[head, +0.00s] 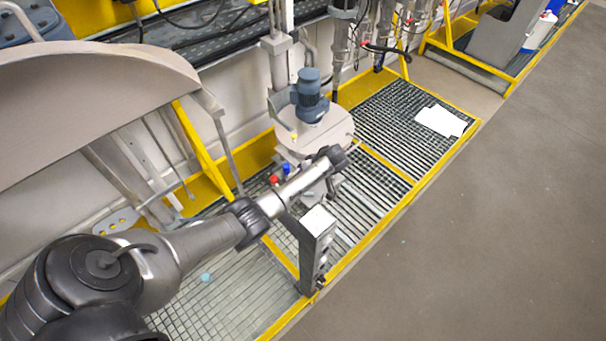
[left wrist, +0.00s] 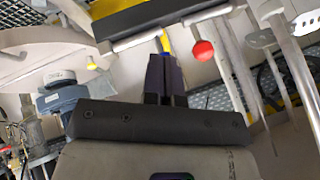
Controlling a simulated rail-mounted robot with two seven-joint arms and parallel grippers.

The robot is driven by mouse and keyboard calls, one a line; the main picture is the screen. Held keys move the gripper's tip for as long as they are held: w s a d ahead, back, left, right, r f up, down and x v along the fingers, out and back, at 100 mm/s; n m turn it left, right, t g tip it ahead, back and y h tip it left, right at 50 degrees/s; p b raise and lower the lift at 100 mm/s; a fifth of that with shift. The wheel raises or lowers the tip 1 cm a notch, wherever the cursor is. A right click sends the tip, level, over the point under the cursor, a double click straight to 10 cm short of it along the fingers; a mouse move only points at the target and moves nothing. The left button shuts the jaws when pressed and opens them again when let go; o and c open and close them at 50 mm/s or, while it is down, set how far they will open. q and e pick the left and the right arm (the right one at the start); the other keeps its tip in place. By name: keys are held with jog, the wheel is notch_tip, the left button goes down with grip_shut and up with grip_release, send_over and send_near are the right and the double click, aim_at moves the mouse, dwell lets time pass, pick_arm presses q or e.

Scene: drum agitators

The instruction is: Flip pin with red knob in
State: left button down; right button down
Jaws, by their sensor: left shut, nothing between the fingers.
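The red knob (head: 273,179) of the pin shows in the head view beside a blue knob (head: 286,168), at the near side of the drum lid. In the left wrist view the red knob (left wrist: 203,50) is to the right of my left gripper (left wrist: 163,75) and apart from its fingers in the picture. The fingers are together and hold nothing. A bit of blue (left wrist: 166,42) shows just beyond the fingertips. The pin's shaft is not clearly visible. In the head view my left wrist hides the fingers. My right gripper is in neither view.
A round drum lid (head: 336,128) carries a blue motor (head: 309,97). A grey control post (head: 316,250) with a white top stands near the left arm. Yellow-framed floor grating (head: 235,300) lies below. The grey floor (head: 470,230) at right is clear.

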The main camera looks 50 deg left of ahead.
pick_arm(q)
jog(key=s+a+f, duration=0.4)
jog(key=s+f, duration=0.1)
jog(key=s, duration=0.1)
jog(key=shift+a+f+p, duration=0.15)
jog(key=shift+a+p, duration=0.25)
